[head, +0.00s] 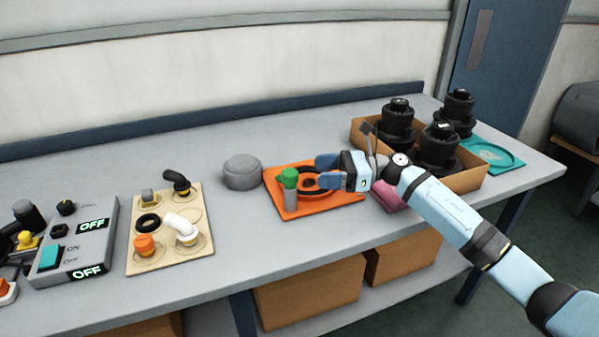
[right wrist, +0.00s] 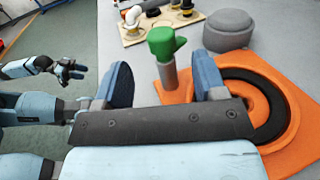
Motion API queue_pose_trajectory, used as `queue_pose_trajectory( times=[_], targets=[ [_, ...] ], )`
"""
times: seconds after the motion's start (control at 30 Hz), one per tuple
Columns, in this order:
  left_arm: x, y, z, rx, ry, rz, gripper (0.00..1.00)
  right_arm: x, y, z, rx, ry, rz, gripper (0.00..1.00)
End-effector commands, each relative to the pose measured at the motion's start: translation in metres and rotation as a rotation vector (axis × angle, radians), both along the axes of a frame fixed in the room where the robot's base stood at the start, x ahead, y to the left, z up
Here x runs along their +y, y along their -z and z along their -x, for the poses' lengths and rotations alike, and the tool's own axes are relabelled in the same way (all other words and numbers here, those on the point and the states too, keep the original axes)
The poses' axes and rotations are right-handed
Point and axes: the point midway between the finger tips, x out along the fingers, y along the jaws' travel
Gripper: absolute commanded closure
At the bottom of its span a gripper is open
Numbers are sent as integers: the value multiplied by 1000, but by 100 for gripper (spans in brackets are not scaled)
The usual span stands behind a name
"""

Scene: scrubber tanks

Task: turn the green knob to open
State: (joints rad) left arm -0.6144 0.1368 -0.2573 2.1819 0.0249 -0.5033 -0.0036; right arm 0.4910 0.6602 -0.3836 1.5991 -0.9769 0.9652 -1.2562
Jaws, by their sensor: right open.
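The green knob (head: 288,176) sits on top of a short grey post (head: 291,198) at the left side of an orange plate (head: 318,209). My right gripper (head: 322,171) is open and empty, to the right of the knob and apart from it. In the right wrist view the knob (right wrist: 165,42) and its post (right wrist: 167,76) show beyond the open fingers (right wrist: 163,65), between them in the picture. The knob's handle points to the right there. My left gripper (right wrist: 70,70) shows only in the right wrist view, small and away over the floor; its opening is unclear.
A black ring (right wrist: 270,95) lies on the orange plate. A grey round lid (head: 242,172) stands left of the plate. A cardboard box (head: 467,182) with black parts stands right, near my right arm. A beige fittings board (head: 150,255) and a switch panel (head: 72,255) lie left.

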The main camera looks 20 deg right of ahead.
Motion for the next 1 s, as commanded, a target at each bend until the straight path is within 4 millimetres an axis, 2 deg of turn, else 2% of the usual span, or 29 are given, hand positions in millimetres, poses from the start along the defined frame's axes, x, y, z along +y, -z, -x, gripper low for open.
queue_pose_trajectory(
  times=[0.1, 0.3, 1.0],
  targets=[
    [0, -2, 0, -5, 1, 2, 57, -21, 1, 7, 1, 1, 2, 36],
    [0, -4, -1, -8, 0, 4, 57, -39, 0, 12, 0, 0, 0, 36],
    [-1, 0, -1, -3, 2, 2, 57, -41, 0, 13, 0, 0, 0, 36]
  ],
)
